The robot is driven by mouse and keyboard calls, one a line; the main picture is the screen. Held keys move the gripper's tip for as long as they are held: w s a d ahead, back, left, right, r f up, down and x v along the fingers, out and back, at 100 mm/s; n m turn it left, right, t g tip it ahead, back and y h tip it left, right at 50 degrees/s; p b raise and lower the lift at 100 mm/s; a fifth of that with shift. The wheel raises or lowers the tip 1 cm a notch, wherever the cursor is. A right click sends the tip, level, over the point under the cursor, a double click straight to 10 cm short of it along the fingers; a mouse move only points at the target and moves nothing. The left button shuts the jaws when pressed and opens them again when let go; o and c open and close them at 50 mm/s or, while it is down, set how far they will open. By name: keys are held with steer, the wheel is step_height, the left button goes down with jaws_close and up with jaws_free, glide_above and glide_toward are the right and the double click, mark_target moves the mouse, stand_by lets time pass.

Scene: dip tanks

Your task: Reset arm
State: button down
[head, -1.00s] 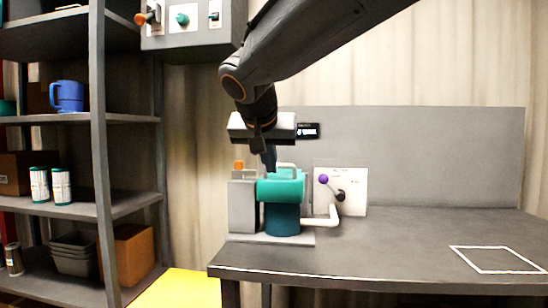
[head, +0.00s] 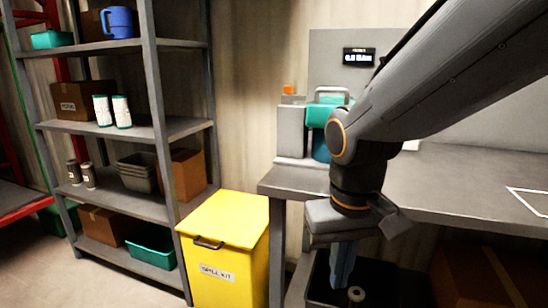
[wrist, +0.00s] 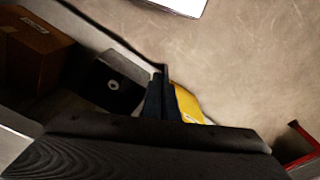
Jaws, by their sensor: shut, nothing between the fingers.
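My gripper (head: 343,265) points down in front of the bench's front edge. Its fingers are closed together with nothing between them. In the wrist view, the closed fingers (wrist: 160,80) show against the floor and the yellow bin (wrist: 187,104). My arm comes in from the upper right of the head view and hides part of the bench. The device with a teal vessel (head: 321,115) stands on the bench behind the arm, partly hidden.
The grey bench (head: 465,180) spans the right, with a dark open bin (head: 385,290) and a cardboard box beneath. A yellow spill kit bin (head: 225,225) stands left of the bench. A loaded grey shelf (head: 185,128) is farther left. The floor at lower left is clear.

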steer(key=s+f+g+p, duration=0.1)
steer(key=s+f, duration=0.1)
steer(key=s, duration=0.2)
steer(key=d+r+m+p, duration=0.1)
steer(key=d+r+p, duration=0.6)
steer(key=p, duration=0.7)
steer(key=shift+d+r+m, duration=0.15)
steer(key=shift+d+m, duration=0.25)
steer(key=shift+d, duration=0.05)
steer(key=shift+s, duration=0.1)
